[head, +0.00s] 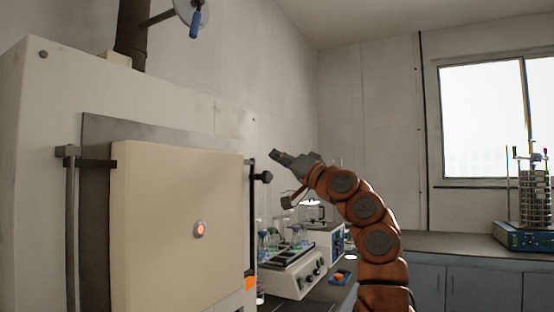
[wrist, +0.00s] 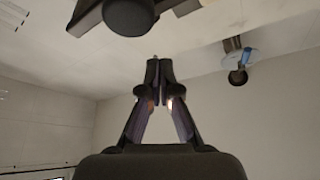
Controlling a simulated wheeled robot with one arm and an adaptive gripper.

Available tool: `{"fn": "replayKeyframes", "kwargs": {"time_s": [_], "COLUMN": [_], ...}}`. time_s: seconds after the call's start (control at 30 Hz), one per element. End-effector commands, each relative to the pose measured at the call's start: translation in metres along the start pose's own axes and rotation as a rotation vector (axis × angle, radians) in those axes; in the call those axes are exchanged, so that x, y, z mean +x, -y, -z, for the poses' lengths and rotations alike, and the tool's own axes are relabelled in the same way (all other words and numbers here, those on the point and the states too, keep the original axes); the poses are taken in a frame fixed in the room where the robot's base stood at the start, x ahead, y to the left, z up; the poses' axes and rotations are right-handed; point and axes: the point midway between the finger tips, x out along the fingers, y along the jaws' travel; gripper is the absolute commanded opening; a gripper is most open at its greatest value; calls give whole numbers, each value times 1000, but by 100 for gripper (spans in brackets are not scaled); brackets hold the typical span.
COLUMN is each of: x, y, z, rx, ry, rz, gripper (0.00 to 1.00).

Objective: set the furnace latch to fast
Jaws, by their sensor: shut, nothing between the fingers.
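The furnace (head: 60,130) is a large pale box at the left in the head view, with a cream door (head: 165,230) that looks shut. What looks like the latch is a dark bar with a black knob (head: 264,177) at the door's right edge. A large dark round knob (wrist: 128,14), probably the same one, shows at the top of the wrist view. My gripper (head: 277,156) is just right of and slightly above the knob in the head view. In the wrist view my gripper (wrist: 157,66) has its fingertips together, empty, and apart from the knob.
A blue-handled part (head: 195,24) is on the flue above the furnace. A bench device with flasks (head: 295,270) stands right of the furnace, below my arm. A sieve stack on a blue base (head: 527,238) stands on the far right counter.

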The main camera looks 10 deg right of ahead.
Motion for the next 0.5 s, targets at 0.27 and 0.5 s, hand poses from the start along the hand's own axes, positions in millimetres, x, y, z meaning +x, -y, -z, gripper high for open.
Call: {"fn": "replayKeyframes", "kwargs": {"time_s": [0.27,0.5], "x": [-22,-54], "y": [-2,-8], "z": [4,4], "rx": [-3,-3], "ry": [-3,-4], "rz": [2,1], "gripper": [0,0]}}
